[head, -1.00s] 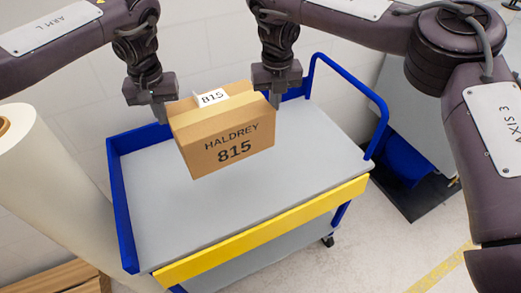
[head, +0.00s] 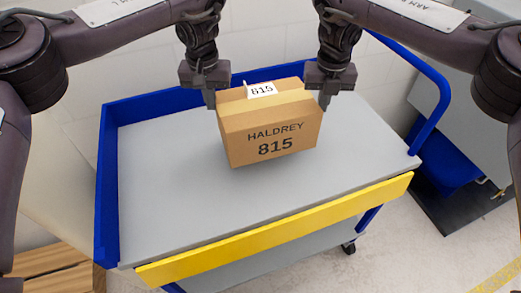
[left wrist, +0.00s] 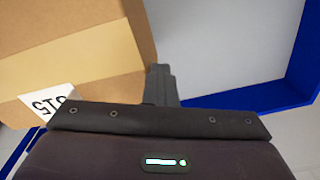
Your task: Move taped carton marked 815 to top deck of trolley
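The taped brown carton marked 815 (head: 270,135) is upright over the grey top deck (head: 170,200) of the trolley, toward its back. I cannot tell whether its base touches the deck. My left gripper (head: 210,98) is at the carton's left side and my right gripper (head: 324,99) at its right side, so the carton is between them. Each gripper's fingers look closed together, not around the carton. In the left wrist view the carton (left wrist: 90,50) fills the upper left, beside the left fingers (left wrist: 160,85). The carton's underside is hidden.
A blue rim (head: 107,190) bounds the deck's left and back, with a yellow bar (head: 280,230) along the front. A blue handle (head: 435,110) rises at the right. Bare deck lies left, right and in front of the carton. A grey machine stands farther right.

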